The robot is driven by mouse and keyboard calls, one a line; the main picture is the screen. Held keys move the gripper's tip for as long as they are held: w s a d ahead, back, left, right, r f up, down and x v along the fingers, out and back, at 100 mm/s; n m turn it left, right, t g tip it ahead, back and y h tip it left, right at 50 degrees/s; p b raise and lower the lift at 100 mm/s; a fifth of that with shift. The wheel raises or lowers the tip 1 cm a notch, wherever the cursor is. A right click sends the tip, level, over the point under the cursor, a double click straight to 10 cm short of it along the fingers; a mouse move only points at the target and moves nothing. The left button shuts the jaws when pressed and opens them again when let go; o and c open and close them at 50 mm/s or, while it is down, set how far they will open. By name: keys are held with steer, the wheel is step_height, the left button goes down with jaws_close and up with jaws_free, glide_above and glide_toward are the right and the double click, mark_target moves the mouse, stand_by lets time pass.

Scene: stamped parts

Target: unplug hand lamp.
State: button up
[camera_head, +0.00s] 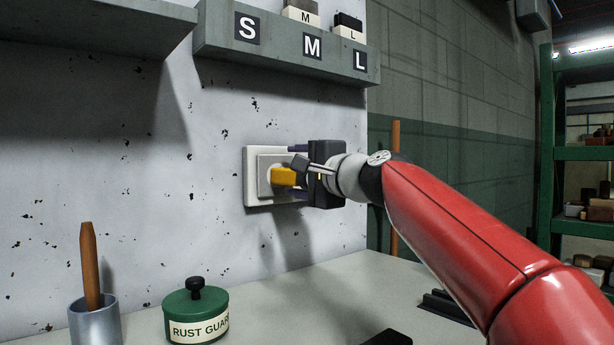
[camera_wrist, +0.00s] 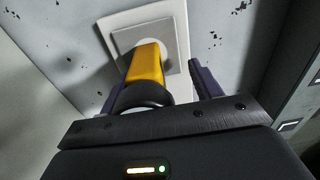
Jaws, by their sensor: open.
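A yellow plug (camera_head: 284,176) sits in the white wall socket (camera_head: 252,191) with a grey centre plate. In the wrist view the plug (camera_wrist: 145,66) points into the socket (camera_wrist: 183,37), and its dark rear end lies between my fingers. My gripper (camera_head: 298,172) is at the socket, reaching in from the right. In the wrist view its two dark fingers (camera_wrist: 158,88) stand apart on either side of the plug, with a gap visible at the right finger. Contact on the left side is hard to tell. The hand lamp itself is not recognisable in either view.
A shelf (camera_head: 290,45) marked S, M and L hangs above the socket. On the bench (camera_head: 268,318) stand a green "RUST GUARD" tin (camera_head: 196,312) and a metal cup (camera_head: 96,322) with a wooden handle. Dark objects lie at the bench's front right.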

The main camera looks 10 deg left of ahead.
steer(key=shift+w+a+f, duration=0.1)
steer(key=shift+w+f, duration=0.2)
steer(key=shift+f, duration=0.2)
steer(key=shift+w+a+f, duration=0.1)
steer(key=shift+w+f, duration=0.15)
steer(key=shift+f, duration=0.25)
steer(key=shift+a+f+g+b, duration=0.1)
steer(key=shift+f+g+b, duration=0.2)
steer(key=shift+f+b, duration=0.25)
steer(key=c, duration=1.3)
steer(key=shift+s+a+f+b, duration=0.2)
steer(key=shift+s+a+b, duration=0.25)
steer(key=shift+b, duration=0.25)
steer(key=shift+s+b, duration=0.35)
steer(key=shift+s, duration=0.3)
jaws_close()
steer(key=shift+d, duration=0.1)
steer(key=shift+s+d, duration=0.1)
steer(key=shift+s+d+r+b, duration=0.15)
steer(key=shift+s+d+b, duration=0.3)
steer(key=shift+d, duration=0.3)
steer(key=shift+s+d+r+b, duration=0.15)
steer(key=shift+s+d+b, duration=0.25)
steer(key=shift+d, duration=0.35)
